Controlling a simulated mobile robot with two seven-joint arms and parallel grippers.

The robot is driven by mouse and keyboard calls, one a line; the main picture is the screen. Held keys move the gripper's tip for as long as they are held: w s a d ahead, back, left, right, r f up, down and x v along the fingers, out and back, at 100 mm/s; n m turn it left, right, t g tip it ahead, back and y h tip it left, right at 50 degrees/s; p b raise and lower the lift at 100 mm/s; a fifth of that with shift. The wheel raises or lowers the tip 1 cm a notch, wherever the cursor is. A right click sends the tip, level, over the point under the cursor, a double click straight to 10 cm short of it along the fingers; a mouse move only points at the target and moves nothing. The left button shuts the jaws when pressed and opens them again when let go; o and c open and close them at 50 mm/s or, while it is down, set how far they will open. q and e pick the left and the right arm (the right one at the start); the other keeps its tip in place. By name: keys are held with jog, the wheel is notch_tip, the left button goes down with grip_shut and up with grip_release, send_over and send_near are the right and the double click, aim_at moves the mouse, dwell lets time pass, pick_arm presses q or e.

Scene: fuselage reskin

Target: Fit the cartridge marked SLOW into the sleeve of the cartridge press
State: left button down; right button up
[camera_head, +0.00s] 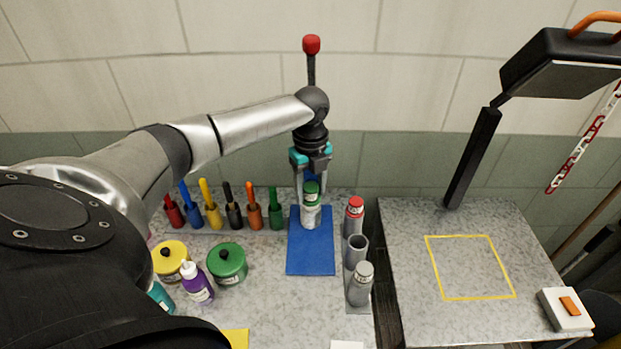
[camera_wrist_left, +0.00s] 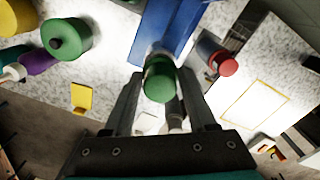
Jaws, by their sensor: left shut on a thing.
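My left gripper (camera_head: 311,186) points down over the blue base plate (camera_head: 310,255) and is shut on a green-capped cartridge (camera_head: 311,213). The green cap (camera_wrist_left: 159,83) shows between the fingers in the wrist view. The cartridge's pale body is upright, near the back of the blue plate. Its marking is too small to read. A black lever with a red knob (camera_head: 311,45) rises behind my wrist, apparently part of the press. My wrist hides much there. I cannot tell the sleeve apart or whether the cartridge is inside it. My right gripper is not in view.
Beside the plate, a grey rack holds a red-capped cartridge (camera_head: 354,217), an open empty tube (camera_head: 357,247) and a grey-capped cartridge (camera_head: 361,284). Several coloured-handled tools (camera_head: 232,207), a green pot (camera_head: 227,264) and a purple bottle (camera_head: 196,283) stand left. A lamp (camera_head: 560,62) overhangs the right table.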

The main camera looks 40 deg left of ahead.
pick_arm(q)
jog(key=shift+f+b, duration=0.4)
jog(key=shift+f, duration=0.55)
jog(key=shift+c, duration=0.6)
grip_release()
notch_tip(320, 180, up, 3)
jog(key=p, duration=0.3)
jog(key=shift+r+p, duration=0.45)
jog(key=shift+r, duration=0.55)
jog(key=shift+s+f, duration=0.1)
